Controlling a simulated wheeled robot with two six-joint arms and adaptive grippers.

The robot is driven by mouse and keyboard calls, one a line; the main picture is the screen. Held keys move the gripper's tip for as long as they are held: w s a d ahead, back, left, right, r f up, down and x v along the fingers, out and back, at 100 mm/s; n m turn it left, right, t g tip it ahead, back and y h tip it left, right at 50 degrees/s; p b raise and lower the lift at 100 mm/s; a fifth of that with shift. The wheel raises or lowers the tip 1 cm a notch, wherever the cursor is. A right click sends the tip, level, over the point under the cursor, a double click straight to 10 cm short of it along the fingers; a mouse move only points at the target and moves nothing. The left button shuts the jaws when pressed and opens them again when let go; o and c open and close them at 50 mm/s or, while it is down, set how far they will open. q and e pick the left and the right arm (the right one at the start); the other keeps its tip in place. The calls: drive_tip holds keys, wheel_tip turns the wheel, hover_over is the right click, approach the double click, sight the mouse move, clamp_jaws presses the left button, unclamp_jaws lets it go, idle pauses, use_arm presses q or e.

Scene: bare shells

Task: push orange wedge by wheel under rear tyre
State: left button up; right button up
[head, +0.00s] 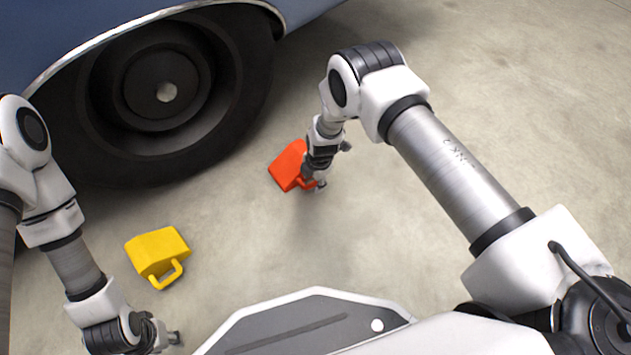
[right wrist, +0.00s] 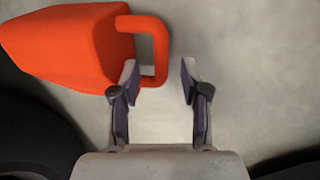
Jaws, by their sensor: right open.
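The orange wedge (head: 288,166) lies on the floor to the right of the dark tyre (head: 262,75), with a clear gap between them. Its handle faces my right gripper (head: 319,184), which is right over it in the head view. In the right wrist view the orange wedge (right wrist: 75,45) is at the upper left, and one finger of my open right gripper (right wrist: 160,82) overlaps its loop handle. I cannot tell whether they touch. My left gripper (head: 170,340) is low at the left, apart from both wedges; its finger gap is too small to read.
A yellow wedge (head: 158,250) with a loop handle lies on the floor in front of the tyre, near my left arm. The blue car body (head: 75,28) overhangs the wheel at the upper left. The concrete floor (head: 520,110) at the right is bare.

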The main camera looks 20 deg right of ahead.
sight(313, 183)
use_arm(q)
drive_tip(key=f+b, duration=0.1)
drive_tip(key=w+f, duration=0.1)
drive_tip(key=f, duration=0.1)
drive_tip(key=shift+f+b, duration=0.1)
drive_tip(key=shift+b, duration=0.25)
use_arm(e)
drive_tip(key=f, duration=0.3)
drive_tip(key=shift+w+f, duration=0.25)
drive_tip(key=shift+f, duration=0.05)
drive_tip(key=shift+r, duration=0.1)
clamp_jaws()
drive_tip(key=shift+w+a, duration=0.1)
drive_tip(key=shift+w, duration=0.05)
